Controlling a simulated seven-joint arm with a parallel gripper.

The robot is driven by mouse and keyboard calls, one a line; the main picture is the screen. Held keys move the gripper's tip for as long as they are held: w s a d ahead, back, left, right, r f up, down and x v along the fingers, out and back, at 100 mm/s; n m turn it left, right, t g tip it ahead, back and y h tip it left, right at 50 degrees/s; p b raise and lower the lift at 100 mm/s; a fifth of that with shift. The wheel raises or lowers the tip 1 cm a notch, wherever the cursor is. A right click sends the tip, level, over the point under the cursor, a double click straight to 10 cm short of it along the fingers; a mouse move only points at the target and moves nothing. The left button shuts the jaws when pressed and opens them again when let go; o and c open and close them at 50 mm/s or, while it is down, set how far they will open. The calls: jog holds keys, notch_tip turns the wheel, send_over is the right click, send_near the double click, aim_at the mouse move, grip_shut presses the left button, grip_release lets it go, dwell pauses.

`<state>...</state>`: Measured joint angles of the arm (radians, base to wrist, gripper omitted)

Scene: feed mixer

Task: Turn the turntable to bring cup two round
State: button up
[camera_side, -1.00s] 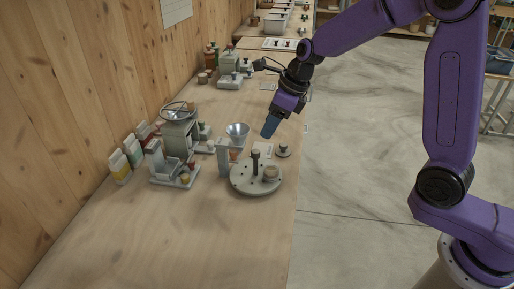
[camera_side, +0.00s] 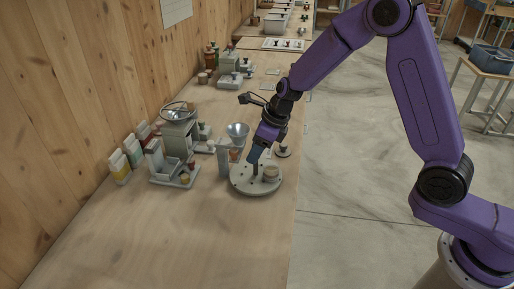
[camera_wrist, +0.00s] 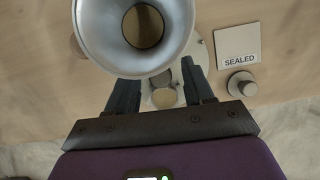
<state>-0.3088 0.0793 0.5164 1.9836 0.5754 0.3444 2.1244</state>
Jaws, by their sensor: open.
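The round grey turntable (camera_side: 242,187) sits near the table's right edge, with several small dark holes round its rim. A cup (camera_side: 271,173) with a tan top stands on its right side. An upright post (camera_side: 255,171) rises from the turntable; its top is hidden behind my gripper (camera_side: 254,156). My gripper is open, pointing down at the post; I cannot tell whether its fingers touch it. In the wrist view the open fingers (camera_wrist: 160,88) flank a round tan top (camera_wrist: 164,97), and the funnel hides most of the turntable (camera_wrist: 205,62). Another cup (camera_side: 234,155) shows partly below the funnel.
A metal funnel (camera_side: 237,130) on a grey stand (camera_side: 223,158) is just left of my gripper. A SEALED card (camera_wrist: 237,45) and a small knobbed disc (camera_side: 283,152) lie beyond the turntable. A grey machine (camera_side: 180,135) stands left. The table front is clear.

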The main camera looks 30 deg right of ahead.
grip_shut()
jog(key=shift+n+g, duration=0.3)
jog(key=shift+n, duration=0.6)
grip_release()
jog(key=shift+r+y, duration=0.1)
jog(key=shift+y, duration=0.2)
jog(key=v, duration=1.7)
